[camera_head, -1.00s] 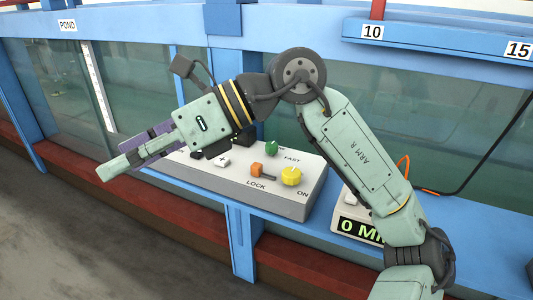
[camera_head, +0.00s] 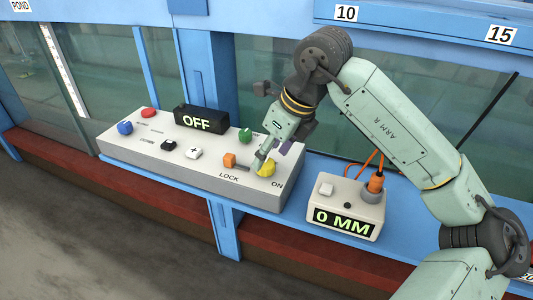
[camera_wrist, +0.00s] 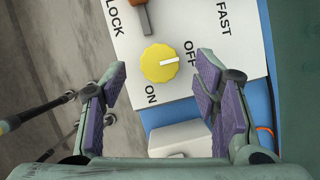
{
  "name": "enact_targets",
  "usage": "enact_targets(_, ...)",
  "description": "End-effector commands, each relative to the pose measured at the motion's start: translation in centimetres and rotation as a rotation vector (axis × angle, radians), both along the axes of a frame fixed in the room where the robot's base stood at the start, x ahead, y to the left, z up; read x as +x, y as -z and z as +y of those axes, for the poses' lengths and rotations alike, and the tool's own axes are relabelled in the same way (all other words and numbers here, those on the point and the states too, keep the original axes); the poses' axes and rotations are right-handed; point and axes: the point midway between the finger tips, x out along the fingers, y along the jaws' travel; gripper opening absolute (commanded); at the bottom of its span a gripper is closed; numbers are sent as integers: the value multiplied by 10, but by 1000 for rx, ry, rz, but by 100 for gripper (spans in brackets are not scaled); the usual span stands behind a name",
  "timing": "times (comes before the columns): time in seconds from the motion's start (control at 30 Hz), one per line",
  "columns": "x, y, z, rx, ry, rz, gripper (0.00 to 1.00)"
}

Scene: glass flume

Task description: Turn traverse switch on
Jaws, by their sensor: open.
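A yellow round knob (camera_head: 266,168) sits at the right end of the grey control box, beside the ON label. In the wrist view the knob (camera_wrist: 159,63) has a white mark pointing right towards OFF, with ON below it. My gripper (camera_head: 268,154) is just above the knob, pointing down. In the wrist view my gripper (camera_wrist: 161,76) is open, its purple pads left and right of the knob with gaps on both sides. Contact with the knob does not show. A black display (camera_head: 200,120) on the box reads OFF.
The box (camera_head: 135,149) also carries an orange lever (camera_head: 230,160) near LOCK, a green knob (camera_head: 245,136), and black, white, blue and red controls. A white unit (camera_head: 325,206) reading 0 MM stands to the right. Glass panes rise behind.

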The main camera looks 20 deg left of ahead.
Motion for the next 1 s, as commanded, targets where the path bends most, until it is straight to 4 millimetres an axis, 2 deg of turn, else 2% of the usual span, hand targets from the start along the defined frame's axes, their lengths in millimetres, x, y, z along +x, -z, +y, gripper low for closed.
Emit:
enact_targets(0.2,3,22,9,1,0,1,55)
enact_targets(0.57,3,28,11,1,-1,-1,55)
enact_targets(1.0,3,28,11,1,-1,-1,26)
